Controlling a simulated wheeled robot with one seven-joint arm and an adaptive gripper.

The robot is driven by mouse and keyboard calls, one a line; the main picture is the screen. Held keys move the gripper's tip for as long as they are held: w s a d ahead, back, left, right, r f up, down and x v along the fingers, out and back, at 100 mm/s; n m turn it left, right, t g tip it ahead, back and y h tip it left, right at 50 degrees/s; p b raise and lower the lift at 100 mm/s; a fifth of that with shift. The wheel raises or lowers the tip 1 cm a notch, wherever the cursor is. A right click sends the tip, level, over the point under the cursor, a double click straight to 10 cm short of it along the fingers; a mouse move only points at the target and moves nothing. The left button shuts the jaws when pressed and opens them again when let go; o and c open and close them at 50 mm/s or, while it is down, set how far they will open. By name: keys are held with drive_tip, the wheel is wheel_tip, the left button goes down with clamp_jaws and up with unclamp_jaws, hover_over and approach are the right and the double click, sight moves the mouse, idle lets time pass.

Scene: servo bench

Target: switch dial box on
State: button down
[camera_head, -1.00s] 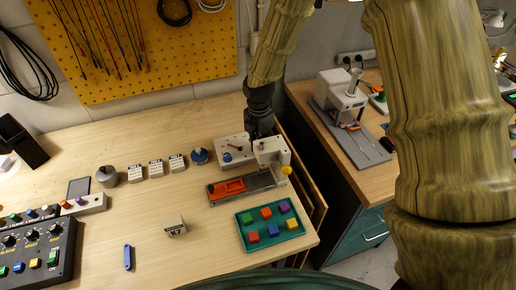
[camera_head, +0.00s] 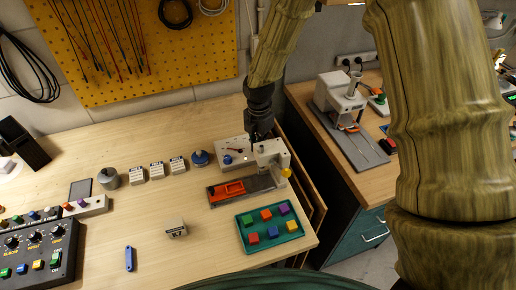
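A pale box with a blue knob (camera_head: 227,159) and a red mark on its top lies at the back right of the bench; it looks like the dial box (camera_head: 224,146). A small bright spot shows near its front right. My gripper (camera_head: 257,138) points down over the right end of this box and hides part of it. I cannot tell whether it touches the box. The fingers are dark and small, so their opening cannot be made out. A black panel with several dials (camera_head: 40,240) is at the lower left.
A pale press-like device (camera_head: 268,150) stands close to the right of my gripper. A red tray piece (camera_head: 229,189) and a green tray (camera_head: 246,219) of coloured blocks lie in front.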

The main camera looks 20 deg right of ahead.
drive_tip(key=shift+r+p, duration=2)
drive_tip(key=shift+r, duration=0.7)
drive_tip(key=shift+f, duration=0.15)
wheel_tip(320, 180, down, 7)
drive_tip(key=b, duration=0.5)
drive_tip(key=shift+b, duration=0.35)
drive_tip(key=shift+r, duration=0.25)
